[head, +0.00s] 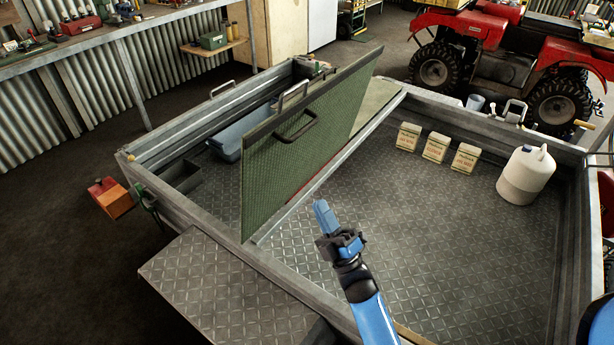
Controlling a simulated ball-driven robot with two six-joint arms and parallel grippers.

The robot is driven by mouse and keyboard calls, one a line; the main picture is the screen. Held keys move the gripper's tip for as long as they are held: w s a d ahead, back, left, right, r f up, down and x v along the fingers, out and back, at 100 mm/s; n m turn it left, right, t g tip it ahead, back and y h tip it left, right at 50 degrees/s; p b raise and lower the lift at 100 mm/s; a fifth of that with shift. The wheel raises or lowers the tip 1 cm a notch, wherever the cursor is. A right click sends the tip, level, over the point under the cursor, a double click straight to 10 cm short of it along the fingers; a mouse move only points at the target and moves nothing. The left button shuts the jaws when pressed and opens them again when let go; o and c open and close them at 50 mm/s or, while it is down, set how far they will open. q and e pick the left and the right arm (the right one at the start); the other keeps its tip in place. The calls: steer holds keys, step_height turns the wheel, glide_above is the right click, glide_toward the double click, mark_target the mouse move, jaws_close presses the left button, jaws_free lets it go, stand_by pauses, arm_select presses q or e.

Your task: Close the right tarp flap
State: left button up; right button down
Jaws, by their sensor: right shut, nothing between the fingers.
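A green mesh tarp flap (290,160) with a dark top edge and a dark handle (297,128) stands steeply raised along the metal bar (325,172) that divides the trailer bed. The right half of the bed (410,200) is uncovered. My right gripper (321,213), with blue fingers, is shut and empty over this right half. It is to the right of the flap's near lower corner and apart from the flap. My left gripper is not in view.
Several small cartons (436,147) and a white jug (525,175) stand in the right half. A blue-grey bin (238,133) lies in the left half, partly hidden by the flap. Metal trailer walls (215,235) surround the bed. A red quad (510,60) stands behind.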

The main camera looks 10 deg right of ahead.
steer(key=p+x, duration=0.4)
steer(key=x, duration=0.9)
steer(key=shift+w+p, duration=0.4)
steer(key=shift+r, duration=0.2)
